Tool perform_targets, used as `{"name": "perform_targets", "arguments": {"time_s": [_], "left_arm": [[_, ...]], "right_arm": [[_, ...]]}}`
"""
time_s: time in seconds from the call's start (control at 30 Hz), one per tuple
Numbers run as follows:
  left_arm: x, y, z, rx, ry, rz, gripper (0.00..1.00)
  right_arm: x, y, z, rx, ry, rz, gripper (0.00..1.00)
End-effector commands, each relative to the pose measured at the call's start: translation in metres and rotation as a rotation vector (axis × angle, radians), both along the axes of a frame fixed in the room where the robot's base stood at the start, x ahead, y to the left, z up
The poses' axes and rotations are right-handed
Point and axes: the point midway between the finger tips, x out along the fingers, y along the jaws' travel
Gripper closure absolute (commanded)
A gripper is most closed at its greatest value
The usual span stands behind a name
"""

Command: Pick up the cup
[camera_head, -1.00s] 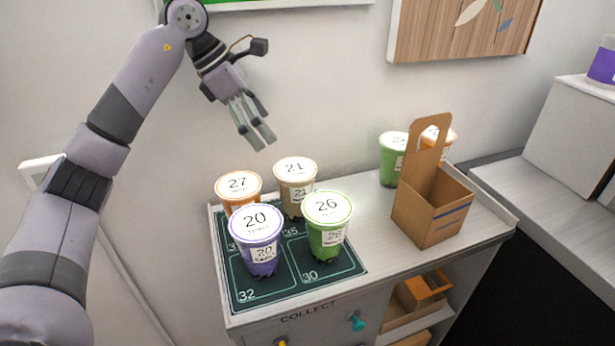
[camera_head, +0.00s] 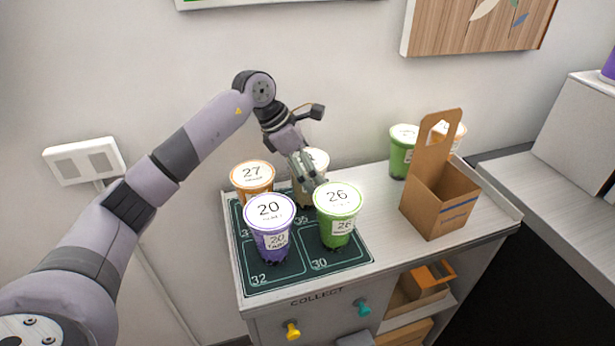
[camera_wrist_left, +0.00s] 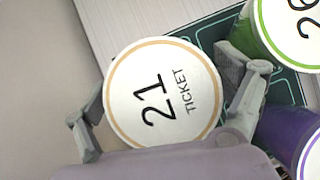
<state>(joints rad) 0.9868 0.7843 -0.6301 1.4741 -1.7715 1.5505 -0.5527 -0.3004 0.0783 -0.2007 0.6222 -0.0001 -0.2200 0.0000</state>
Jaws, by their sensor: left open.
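The cup numbered 21 (camera_head: 318,161) stands at the back of the dark green mat (camera_head: 280,279), partly hidden behind my left gripper (camera_head: 307,178) in the head view. In the left wrist view its white lid (camera_wrist_left: 163,92) with a tan rim lies between the two open fingers of my left gripper (camera_wrist_left: 165,100). I cannot tell whether the fingers touch the cup. A purple cup 20 (camera_head: 271,228), a green cup 26 (camera_head: 338,214) and an orange cup 27 (camera_head: 252,178) stand on the same mat. My right gripper is not in view.
A brown cardboard carrier (camera_head: 438,192) stands to the right on the counter. Behind it are a green cup (camera_head: 401,152) and an orange-rimmed cup. The green cup 26 also shows close by in the left wrist view (camera_wrist_left: 262,40). The wall is behind.

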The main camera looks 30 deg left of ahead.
Motion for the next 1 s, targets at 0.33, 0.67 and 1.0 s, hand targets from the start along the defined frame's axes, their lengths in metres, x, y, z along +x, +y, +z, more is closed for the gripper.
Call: {"name": "perform_targets", "arguments": {"time_s": [0.33, 0.67, 1.0], "left_arm": [[0.0040, -0.0062, -0.0129, 0.001, -0.001, 0.000, 0.10], [0.0039, -0.0061, -0.0127, 0.001, -0.001, 0.000, 0.29], [0.0037, -0.0062, -0.0133, 0.001, 0.000, -0.001, 0.52]], "right_arm": [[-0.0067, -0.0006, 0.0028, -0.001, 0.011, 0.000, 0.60], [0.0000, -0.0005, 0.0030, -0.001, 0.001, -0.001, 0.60], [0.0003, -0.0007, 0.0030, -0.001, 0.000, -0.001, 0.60]]}}
